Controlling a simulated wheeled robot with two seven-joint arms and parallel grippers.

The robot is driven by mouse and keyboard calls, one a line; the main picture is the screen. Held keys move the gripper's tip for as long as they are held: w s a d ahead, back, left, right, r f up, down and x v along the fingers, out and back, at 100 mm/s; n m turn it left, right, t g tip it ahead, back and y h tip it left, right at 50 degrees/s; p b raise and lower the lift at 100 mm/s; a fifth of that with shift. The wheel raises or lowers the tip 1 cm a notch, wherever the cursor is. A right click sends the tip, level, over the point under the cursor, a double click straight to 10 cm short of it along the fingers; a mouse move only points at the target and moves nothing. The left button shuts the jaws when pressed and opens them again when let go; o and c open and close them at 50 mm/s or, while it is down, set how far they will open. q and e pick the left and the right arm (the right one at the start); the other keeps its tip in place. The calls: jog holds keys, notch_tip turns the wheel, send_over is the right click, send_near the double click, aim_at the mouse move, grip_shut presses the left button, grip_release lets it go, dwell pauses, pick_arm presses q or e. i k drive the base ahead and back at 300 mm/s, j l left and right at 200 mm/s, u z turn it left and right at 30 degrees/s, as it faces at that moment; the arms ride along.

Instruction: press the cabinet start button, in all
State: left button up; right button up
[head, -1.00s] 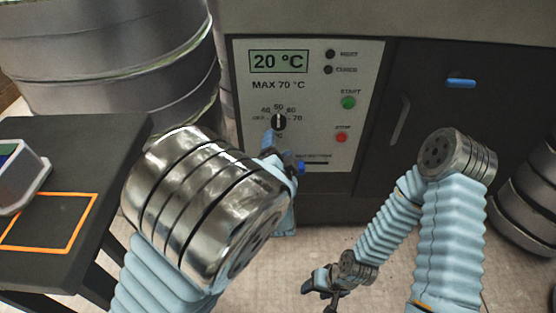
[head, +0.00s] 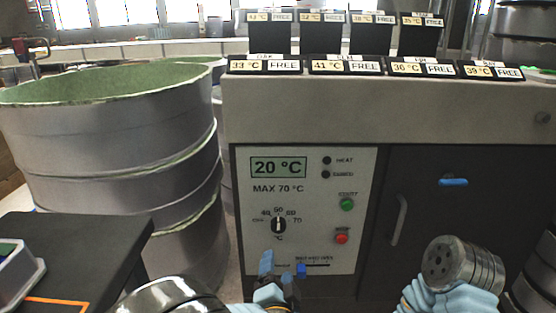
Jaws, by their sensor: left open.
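The start button (head: 347,204) is green and sits at the right of the cabinet's light control panel (head: 325,215). The red stop button (head: 342,238) is below it. The display (head: 278,167) reads 20 °C, and the two lamps (head: 326,167) beside it are dark. The black dial (head: 278,225) has its white mark roughly upright. My left gripper (head: 277,270) is open, with its blue fingers low in front of the panel, left of and below both buttons. Nothing shows between its fingers. My right gripper is out of view; only my right arm shows at lower right.
The dark cabinet door (head: 450,230) has a grey handle right of the panel. Several labelled displays (head: 345,67) line the cabinet top. A large round mould (head: 110,140) stands at left, behind a black table (head: 70,250).

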aim_at(346, 205)
jog(key=k, duration=0.95)
